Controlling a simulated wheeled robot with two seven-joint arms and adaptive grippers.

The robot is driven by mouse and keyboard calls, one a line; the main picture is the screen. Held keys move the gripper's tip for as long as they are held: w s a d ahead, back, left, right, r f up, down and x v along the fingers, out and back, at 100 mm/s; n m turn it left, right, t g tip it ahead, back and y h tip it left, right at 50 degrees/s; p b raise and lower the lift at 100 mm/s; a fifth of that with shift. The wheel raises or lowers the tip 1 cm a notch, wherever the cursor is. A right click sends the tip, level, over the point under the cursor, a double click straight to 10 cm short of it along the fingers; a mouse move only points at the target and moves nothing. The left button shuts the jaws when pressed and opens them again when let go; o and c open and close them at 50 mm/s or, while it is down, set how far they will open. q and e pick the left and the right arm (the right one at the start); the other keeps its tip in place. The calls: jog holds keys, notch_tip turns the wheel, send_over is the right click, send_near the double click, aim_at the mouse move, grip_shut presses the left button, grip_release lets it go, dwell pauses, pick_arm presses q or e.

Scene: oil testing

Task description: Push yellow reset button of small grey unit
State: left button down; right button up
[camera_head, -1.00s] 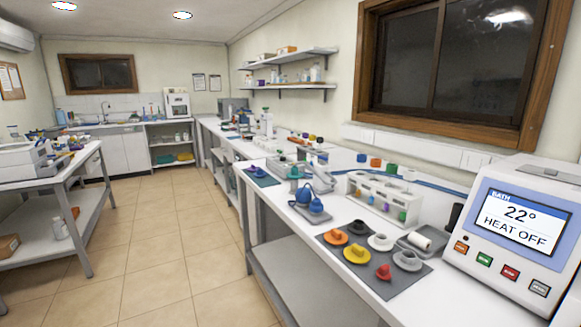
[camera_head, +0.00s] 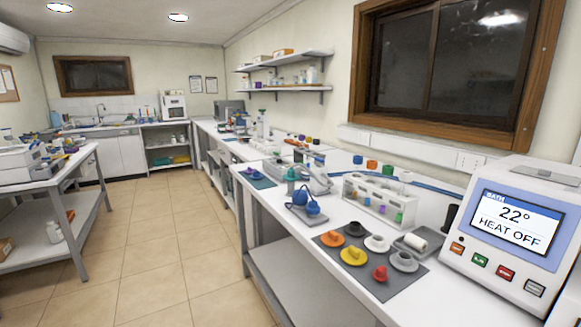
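Neither of my grippers is in view. I cannot pick out a yellow reset button in this view. A small pale grey device (camera_head: 319,178) stands on the long bench beyond the blue items, but no yellow button can be made out on it. The large white bath unit (camera_head: 475,265) at the right front has a screen reading "BATH 22° HEAT OFF". Below its screen are an orange, a green, a red and a white button. None of these is yellow.
The long white bench (camera_head: 270,199) runs along the right wall. A grey mat (camera_head: 386,290) holds several coloured cup-like pieces. A white rack (camera_head: 371,205) with coloured vials stands behind it. A side table (camera_head: 85,160) is at the left. The tiled floor (camera_head: 170,240) between is clear.

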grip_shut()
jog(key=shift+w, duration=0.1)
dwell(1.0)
